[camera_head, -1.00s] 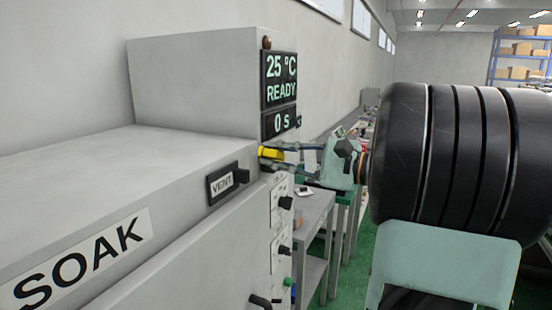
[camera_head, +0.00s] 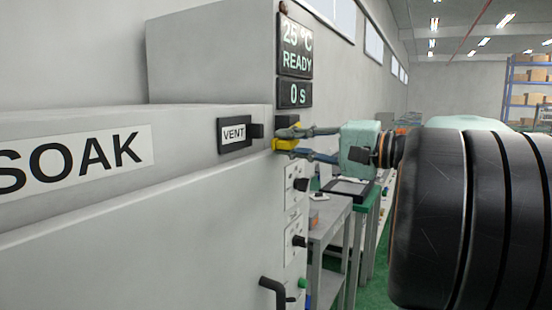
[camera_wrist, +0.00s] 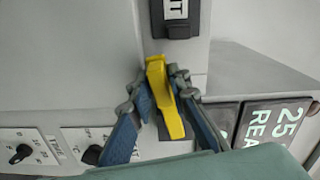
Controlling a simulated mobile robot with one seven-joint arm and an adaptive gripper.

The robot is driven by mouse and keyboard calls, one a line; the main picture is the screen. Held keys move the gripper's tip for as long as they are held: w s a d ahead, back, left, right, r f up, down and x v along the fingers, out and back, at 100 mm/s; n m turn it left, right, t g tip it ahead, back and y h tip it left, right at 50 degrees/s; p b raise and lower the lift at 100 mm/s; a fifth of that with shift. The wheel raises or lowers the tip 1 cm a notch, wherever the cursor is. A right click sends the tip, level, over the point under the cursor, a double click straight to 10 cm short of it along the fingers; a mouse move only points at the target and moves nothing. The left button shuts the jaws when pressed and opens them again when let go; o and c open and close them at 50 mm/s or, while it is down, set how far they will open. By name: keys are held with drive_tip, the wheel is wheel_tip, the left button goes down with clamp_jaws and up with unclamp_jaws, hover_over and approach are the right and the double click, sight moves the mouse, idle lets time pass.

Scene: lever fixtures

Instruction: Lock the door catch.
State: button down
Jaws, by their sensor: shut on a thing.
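The yellow catch lever (camera_head: 286,144) sits at the front corner edge of the grey SOAK cabinet, just right of the VENT plate. In the wrist view the yellow lever (camera_wrist: 164,97) runs lengthwise between the fingers. My gripper (camera_head: 283,139) reaches in from the right, with one finger above and one below the lever. In the wrist view my gripper (camera_wrist: 154,88) is shut on the lever, a blue-grey finger at each side. The lever's pivot and how the catch engages are not clear.
The black VENT block (camera_head: 234,134) is close to the fingertips. A display (camera_head: 296,48) reads 25 °C, READY. Knobs (camera_head: 298,241) and a dark bent handle (camera_head: 272,286) are below. Benches (camera_head: 336,215) stand behind, under my arm.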

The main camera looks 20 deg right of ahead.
sight(279, 160)
drive_tip(key=f+n+b, duration=0.2)
drive_tip(key=b, duration=0.1)
drive_tip(key=f+b, duration=0.1)
drive_tip(key=b, duration=0.1)
drive_tip(key=shift+w+d+f+n, duration=0.1)
drive_tip(key=shift+w+d+n, duration=0.15)
drive_tip(key=shift+d+n, duration=0.15)
drive_tip(key=n+b, duration=0.1)
drive_tip(key=f+b, duration=0.1)
drive_tip(key=shift+w+d+n+b, duration=0.2)
drive_tip(key=shift+d+n+b, duration=0.1)
drive_tip(key=shift+n, duration=0.1)
drive_tip(key=shift+w+d+f+n+b, duration=0.15)
drive_tip(key=shift+w+n+b, duration=0.05)
drive_tip(key=shift+n+b, duration=0.4)
drive_tip(key=c, duration=1.9)
unclamp_jaws()
drive_tip(key=shift+d, duration=0.1)
drive_tip(key=shift+c, duration=0.2)
drive_tip(key=shift+s, duration=0.1)
drive_tip(key=v, duration=1.2)
